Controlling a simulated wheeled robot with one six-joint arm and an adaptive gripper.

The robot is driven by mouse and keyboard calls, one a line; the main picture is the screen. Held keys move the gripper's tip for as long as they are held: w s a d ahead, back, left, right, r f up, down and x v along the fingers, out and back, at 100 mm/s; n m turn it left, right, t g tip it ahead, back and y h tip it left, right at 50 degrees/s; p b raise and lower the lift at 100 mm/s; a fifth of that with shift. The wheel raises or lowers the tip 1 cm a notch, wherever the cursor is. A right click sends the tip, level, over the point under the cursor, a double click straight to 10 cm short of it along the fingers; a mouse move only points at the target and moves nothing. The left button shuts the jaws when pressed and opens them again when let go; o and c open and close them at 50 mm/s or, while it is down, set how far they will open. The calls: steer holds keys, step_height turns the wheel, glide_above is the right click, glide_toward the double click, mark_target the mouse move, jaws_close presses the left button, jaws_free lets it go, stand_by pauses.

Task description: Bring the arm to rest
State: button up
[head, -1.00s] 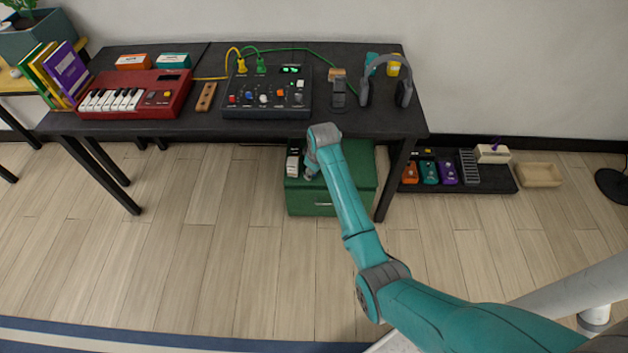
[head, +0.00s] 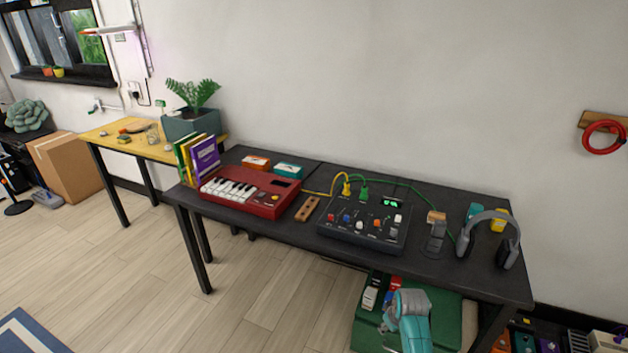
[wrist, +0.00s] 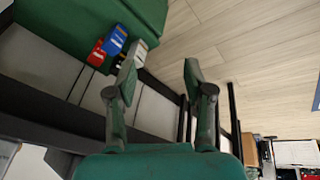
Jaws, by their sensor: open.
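My teal arm (head: 411,318) shows at the bottom of the head view, its end in front of the black table's front edge, by the green cabinet. The fingers are hard to make out there.
The black table (head: 262,230) carries a red keyboard (head: 250,193), a mixer (head: 362,224) and headphones (head: 488,237). The green cabinet (head: 447,312) below holds small items, including red (wrist: 97,52) and blue (wrist: 115,41) ones. Wooden floor (head: 120,270) is free at left.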

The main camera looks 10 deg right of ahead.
steer(key=s+a+f+t, duration=0.1)
steer(key=s+a+f, duration=0.2)
steer(key=s, duration=0.3)
steer(key=s+a+f+t, duration=0.1)
steer(key=s+a+f, duration=0.25)
steer(key=s, duration=0.25)
steer(key=s+a+r+m+t, duration=0.2)
steer(key=s+a+t, duration=0.15)
steer(key=s, duration=1.15)
steer(key=s+a+r+t, duration=0.2)
steer(key=s+r, duration=0.9)
steer(key=r, duration=0.2)
steer(key=s+a+r+m+t, duration=0.1)
steer(key=s+a+r+t, duration=0.2)
steer(key=s+r, duration=0.8)
step_height(320, 180, up, 3)
steer(key=shift+f+m+y, duration=0.2)
steer(key=shift+m+y, duration=0.1)
steer(key=shift+y, duration=0.1)
